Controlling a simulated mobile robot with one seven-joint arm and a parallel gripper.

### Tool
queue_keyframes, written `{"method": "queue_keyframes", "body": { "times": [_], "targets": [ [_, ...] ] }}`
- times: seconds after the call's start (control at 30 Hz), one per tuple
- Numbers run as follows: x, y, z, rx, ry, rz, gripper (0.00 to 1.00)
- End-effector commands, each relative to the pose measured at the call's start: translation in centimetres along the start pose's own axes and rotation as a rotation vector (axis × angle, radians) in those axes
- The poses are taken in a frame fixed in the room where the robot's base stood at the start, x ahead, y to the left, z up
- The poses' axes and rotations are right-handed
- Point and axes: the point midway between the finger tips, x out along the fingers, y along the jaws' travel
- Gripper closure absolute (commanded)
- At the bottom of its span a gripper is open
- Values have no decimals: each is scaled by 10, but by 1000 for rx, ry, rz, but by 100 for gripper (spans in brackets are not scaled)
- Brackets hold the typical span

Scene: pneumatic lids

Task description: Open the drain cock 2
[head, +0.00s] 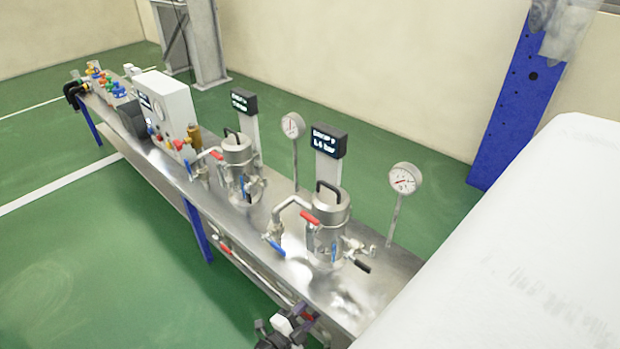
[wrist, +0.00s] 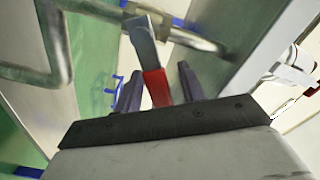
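A valve lever with a red grip (wrist: 155,88) and a bare metal arm sits on a metal pipe (wrist: 95,10) in the wrist view. It looks like a drain cock, but no label shows. My gripper (wrist: 160,88) is open, with one dark finger on each side of the red grip and a visible gap to the right finger. In the head view my gripper (head: 283,331) is low at the front edge of the bench, below vessel 2 (head: 328,225). A small red piece (head: 311,315) shows beside it; the cock body is mostly hidden there.
The steel bench (head: 335,295) carries two lidded vessels, the other being (head: 238,165), with red, blue and black levers. A display (head: 328,140) and a round gauge (head: 404,179) stand behind vessel 2. Green floor (head: 90,270) in front is clear.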

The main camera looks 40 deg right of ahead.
Motion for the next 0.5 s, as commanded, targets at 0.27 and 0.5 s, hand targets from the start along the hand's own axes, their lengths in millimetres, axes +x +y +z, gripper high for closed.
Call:
{"method": "queue_keyframes", "body": {
  "times": [0.27,0.5],
  "targets": [
    [0,0,0,0,0,0,72],
    [0,0,0,0,0,-1,100]
  ]
}}
